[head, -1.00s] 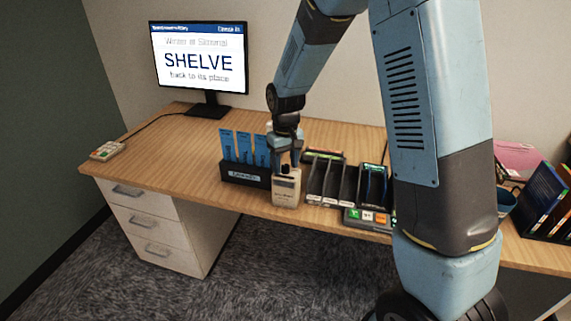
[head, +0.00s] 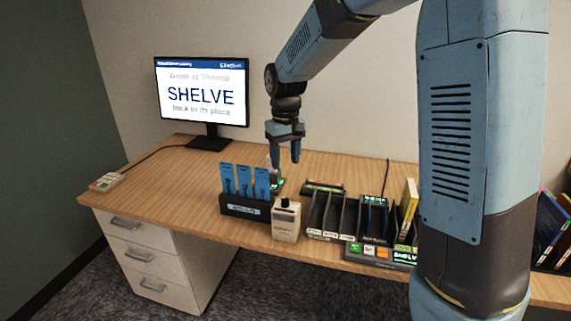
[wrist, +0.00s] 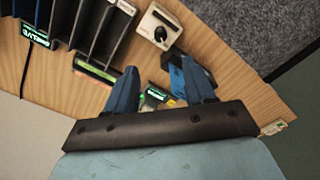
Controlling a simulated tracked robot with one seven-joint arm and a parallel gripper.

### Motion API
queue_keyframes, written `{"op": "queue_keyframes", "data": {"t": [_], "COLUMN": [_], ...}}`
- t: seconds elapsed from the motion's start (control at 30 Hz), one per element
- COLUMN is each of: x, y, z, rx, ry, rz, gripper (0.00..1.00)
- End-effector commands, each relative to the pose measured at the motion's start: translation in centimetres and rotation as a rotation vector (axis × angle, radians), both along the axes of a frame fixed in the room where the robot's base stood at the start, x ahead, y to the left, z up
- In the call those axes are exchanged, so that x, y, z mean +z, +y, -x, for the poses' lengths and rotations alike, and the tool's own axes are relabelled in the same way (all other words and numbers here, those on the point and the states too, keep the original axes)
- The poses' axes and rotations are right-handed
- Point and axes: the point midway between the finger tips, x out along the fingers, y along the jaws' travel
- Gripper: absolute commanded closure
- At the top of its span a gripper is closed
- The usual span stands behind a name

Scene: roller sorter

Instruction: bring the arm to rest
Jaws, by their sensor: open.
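My gripper (head: 285,152) hangs above the desk in the head view, pointing down, its two blue fingers apart with nothing between them. It is behind and above the white box with a dark knob (head: 286,220). In the wrist view my gripper's fingers (wrist: 160,88) are spread, and the white box (wrist: 158,27) stands beyond them. The monitor (head: 202,92) reads "SHELVE back to its place".
A dark holder with blue cards (head: 244,207) stands left of the white box. Dark sorter slots (head: 332,215) are to the right, with a yellow book (head: 407,210) upright at their end. The desk's left part (head: 165,175) is mostly clear.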

Motion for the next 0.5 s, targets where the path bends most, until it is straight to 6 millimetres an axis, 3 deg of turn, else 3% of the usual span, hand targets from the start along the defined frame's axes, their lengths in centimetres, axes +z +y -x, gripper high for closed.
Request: {"op": "queue_keyframes", "data": {"t": [0.33, 0.5], "x": [0.4, 2.8], "y": [-0.3, -2.5], "z": [0.2, 1.8], "rx": [-0.006, -0.043], "ry": [-0.005, -0.044], "rz": [-0.003, -0.017], "gripper": [0.46, 0.46]}}
